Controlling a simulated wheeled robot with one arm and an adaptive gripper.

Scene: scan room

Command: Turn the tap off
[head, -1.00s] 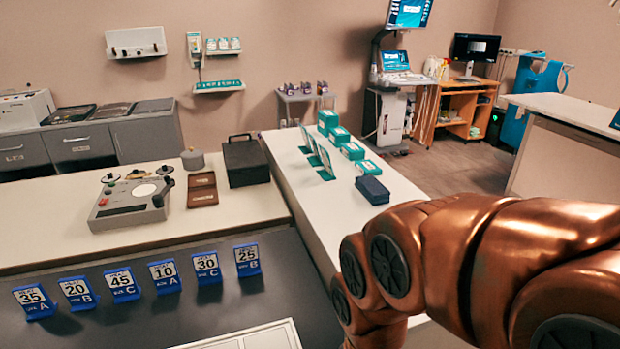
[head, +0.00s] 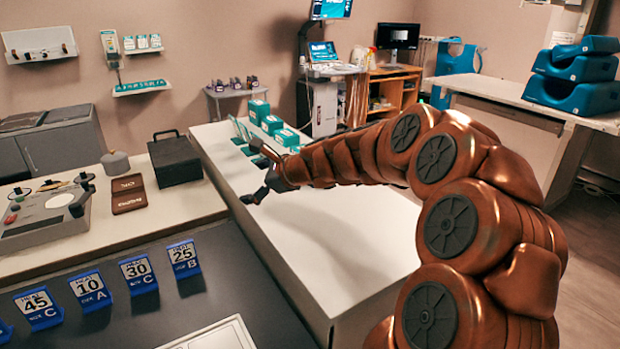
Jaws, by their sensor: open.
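No tap or sink can be made out in the head view. My gripper (head: 256,172) is at the end of my copper-coloured arm, which reaches in from the right. Its dark fingers are spread apart, with nothing seen between them. It is over the left part of the long white counter (head: 318,250), to the right of a black box with a handle (head: 176,160). The arm covers part of the counter, and the exact height of the gripper above it is hard to tell.
Green-and-white boxes (head: 285,137) stand at the counter's far end. Blue number cards (head: 138,273) line the dark surface. Blue cushions (head: 575,75) lie on a table at right.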

